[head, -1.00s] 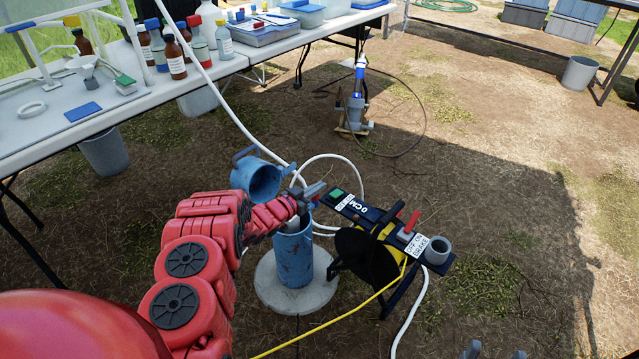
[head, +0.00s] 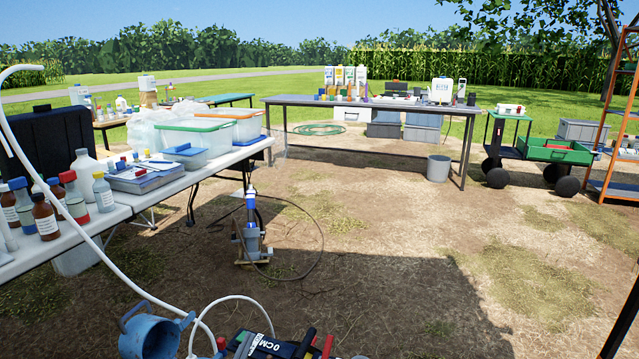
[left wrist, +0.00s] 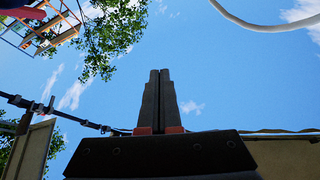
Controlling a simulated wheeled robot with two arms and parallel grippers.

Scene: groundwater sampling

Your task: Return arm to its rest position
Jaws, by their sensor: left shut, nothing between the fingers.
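My left gripper (left wrist: 159,74) shows in the left wrist view. Its two dark fingers are together, with nothing between them, and stand out against blue sky. In the head view I cannot clearly make out this gripper or its arm. The blue well casing with its open cap (head: 150,335) is at the bottom edge of the head view. The reel with the "0CM" label (head: 265,346) is beside it, mostly cut off below. My right gripper is not in view.
A white hose (head: 95,262) arches across the left of the head view. A white table (head: 160,200) with bottles and bins stands at left. A pump on a stand (head: 250,240) is beyond the well. Open ground lies to the right.

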